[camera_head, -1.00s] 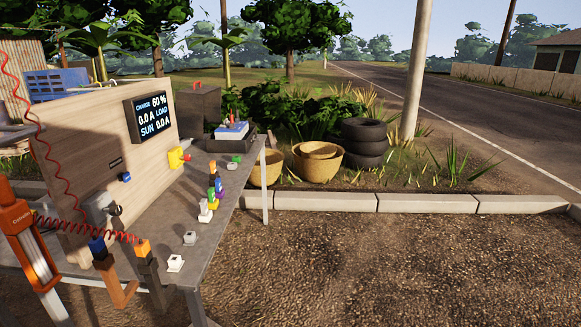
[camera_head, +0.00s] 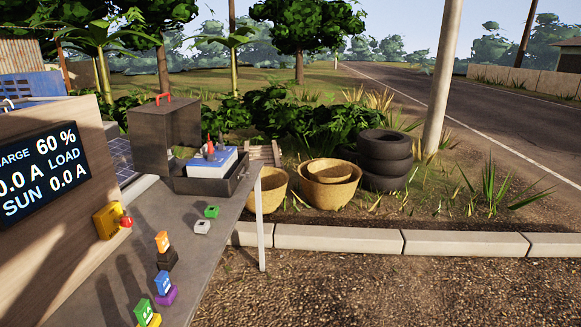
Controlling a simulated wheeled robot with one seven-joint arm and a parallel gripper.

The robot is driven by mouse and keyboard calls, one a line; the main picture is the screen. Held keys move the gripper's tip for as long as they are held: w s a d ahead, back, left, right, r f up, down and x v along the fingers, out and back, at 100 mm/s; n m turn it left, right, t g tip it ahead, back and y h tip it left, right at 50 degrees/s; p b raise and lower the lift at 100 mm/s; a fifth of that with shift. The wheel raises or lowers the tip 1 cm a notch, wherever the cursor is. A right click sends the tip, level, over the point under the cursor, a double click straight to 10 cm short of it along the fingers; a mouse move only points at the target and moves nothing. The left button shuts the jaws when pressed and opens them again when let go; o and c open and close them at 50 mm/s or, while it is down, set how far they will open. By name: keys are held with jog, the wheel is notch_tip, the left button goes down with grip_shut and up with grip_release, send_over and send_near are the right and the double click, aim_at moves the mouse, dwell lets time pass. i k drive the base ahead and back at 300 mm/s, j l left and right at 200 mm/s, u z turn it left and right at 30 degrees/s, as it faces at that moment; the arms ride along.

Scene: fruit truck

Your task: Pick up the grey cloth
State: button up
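I cannot make out a grey cloth in the head view. An open dark metal toolbox (camera_head: 238,180) stands at the far end of the grey table (camera_head: 190,238), its lid (camera_head: 150,135) raised and carrying a red handle. A blue and white box (camera_head: 212,163) sits in or on the toolbox, with small red and dark items on top. A dull olive patch (camera_head: 184,152) shows beside it, too small to identify. My gripper is not in view.
A wooden panel with a display (camera_head: 40,170) and a yellow switch box with a red knob (camera_head: 110,221) borders the table's left. Several small coloured blocks stand along the table (camera_head: 163,284). Baskets (camera_head: 328,190) and stacked tyres (camera_head: 386,160) stand beyond the kerb. Gravel at right is clear.

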aim_at(202, 153)
jog(key=i+u, duration=0.1)
jog(key=i, duration=0.8)
jog(key=i+l, duration=0.1)
jog(key=i, duration=0.75)
jog(key=j+u, duration=0.05)
